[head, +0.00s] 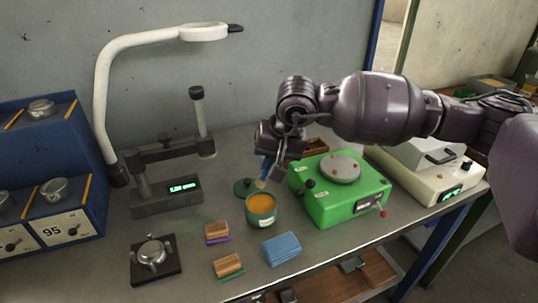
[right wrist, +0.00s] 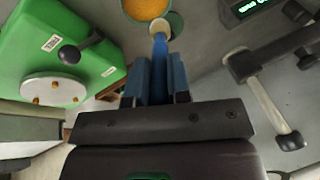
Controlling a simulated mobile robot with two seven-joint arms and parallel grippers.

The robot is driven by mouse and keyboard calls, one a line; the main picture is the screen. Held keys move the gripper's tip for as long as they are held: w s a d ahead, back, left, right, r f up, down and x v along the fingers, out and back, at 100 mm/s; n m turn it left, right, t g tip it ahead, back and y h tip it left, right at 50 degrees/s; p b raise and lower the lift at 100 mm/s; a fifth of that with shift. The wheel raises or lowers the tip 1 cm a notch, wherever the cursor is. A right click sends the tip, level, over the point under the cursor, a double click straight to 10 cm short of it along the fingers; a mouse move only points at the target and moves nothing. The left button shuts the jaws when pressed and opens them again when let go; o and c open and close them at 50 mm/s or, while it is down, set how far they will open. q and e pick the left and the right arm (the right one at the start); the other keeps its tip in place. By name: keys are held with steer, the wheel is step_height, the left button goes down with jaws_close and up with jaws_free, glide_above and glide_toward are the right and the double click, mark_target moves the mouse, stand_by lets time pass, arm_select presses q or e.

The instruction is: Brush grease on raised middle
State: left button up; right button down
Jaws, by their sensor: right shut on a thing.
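My right gripper (head: 268,162) is shut on a blue-handled brush (head: 264,171). In the right wrist view the brush (right wrist: 159,50) sticks out from between the blue fingers (right wrist: 160,78), its pale tip pointing at the jar. A green jar (head: 261,220) holds orange grease (head: 261,203). The brush tip is at the jar's back rim in the head view; I cannot tell whether it touches grease. A metal part with a raised round middle (head: 152,252) sits on a dark square plate (head: 139,273) at front left. My left gripper is not in view.
The jar's green lid (head: 244,187) lies behind the jar. A green machine (head: 338,205) stands right of the jar. A white lamp (head: 103,95) and a gauge stand (head: 167,198) stand behind left.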

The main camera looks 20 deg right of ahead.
steer(key=shift+f, duration=0.75)
step_height(320, 180, down, 4)
steer(key=shift+b, duration=0.8)
steer(key=shift+f, duration=0.2)
